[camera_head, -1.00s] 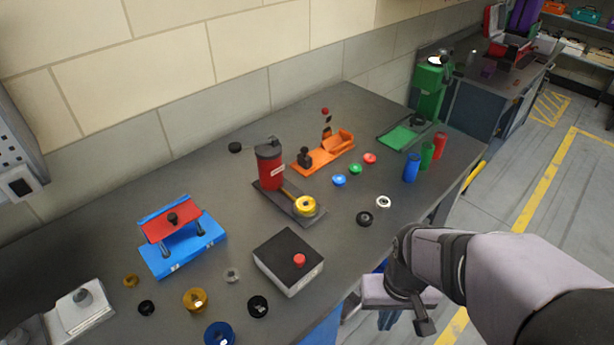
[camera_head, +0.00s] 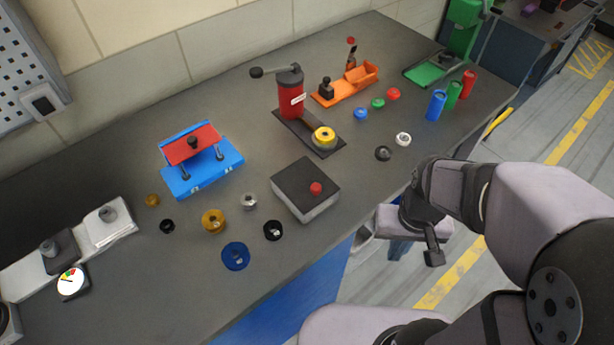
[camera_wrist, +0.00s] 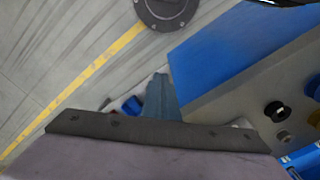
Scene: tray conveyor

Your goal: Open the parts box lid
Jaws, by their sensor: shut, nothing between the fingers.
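The parts box (camera_head: 318,208) appears to be the light grey box near the front edge of the bench. Its flat black lid (camera_head: 299,181) lies closed on top, with a red knob (camera_head: 316,188) near its front right corner. My gripper (camera_head: 398,250) is right of the box, beyond the bench's front edge, and touches nothing. It points downward and is empty. In the wrist view its blue-grey fingers (camera_wrist: 160,98) are together. The box does not show clearly in the wrist view.
A red press-like device (camera_head: 292,100) stands behind the box. A blue fixture with a red top (camera_head: 203,173) is to its left. Loose rings, including a dark blue one (camera_head: 236,256), lie front left. Coloured cylinders (camera_head: 437,105) stand at the back right. Floor lies beneath the gripper.

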